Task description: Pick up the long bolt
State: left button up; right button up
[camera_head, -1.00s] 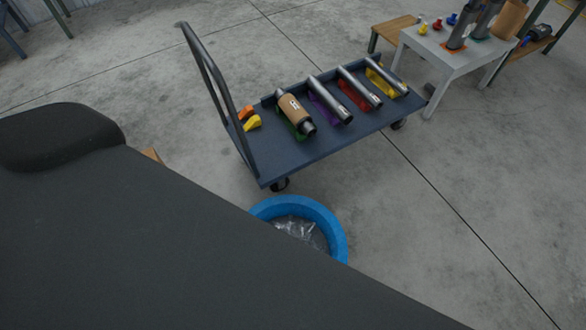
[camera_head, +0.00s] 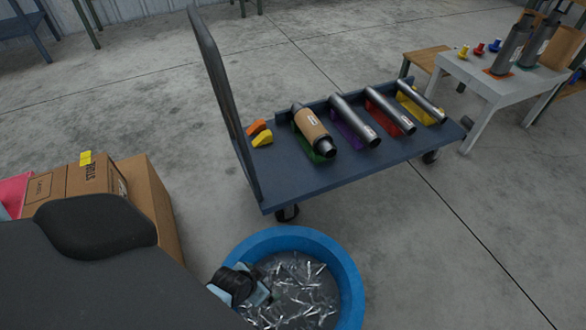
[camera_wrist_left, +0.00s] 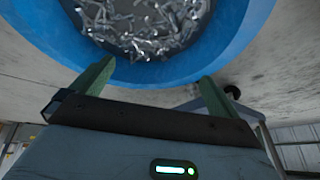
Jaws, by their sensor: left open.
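A round blue bin (camera_head: 350,285) stands at the bottom centre of the head view. It holds many loose silvery bolts (camera_head: 300,292), heaped and overlapping, so I cannot tell which one is the long bolt. The bin (camera_wrist_left: 240,30) and its bolts (camera_wrist_left: 140,22) also fill the top of the left wrist view. My left gripper (camera_head: 258,292) is at the left side of the bin in the head view. In the left wrist view its two green fingers (camera_wrist_left: 153,85) are spread apart with nothing between them, pointing toward the bin. My right gripper is not in view.
A dark cart (camera_head: 320,175) behind the bin carries several metal pipes and a brown-wrapped muffler (camera_head: 313,130). Cardboard boxes (camera_head: 150,205) stand at the left. A white table (camera_head: 500,80) is at the upper right. The floor right of the bin is clear.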

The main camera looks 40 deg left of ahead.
pick_arm(q)
jog(key=w+d+f+b, duration=0.1)
jog(key=w+f+b, duration=0.7)
jog(key=w+f, duration=0.2)
jog(key=shift+d+f+h, duration=0.15)
jog(key=shift+d+h, duration=0.15)
jog(key=shift+h, duration=0.1)
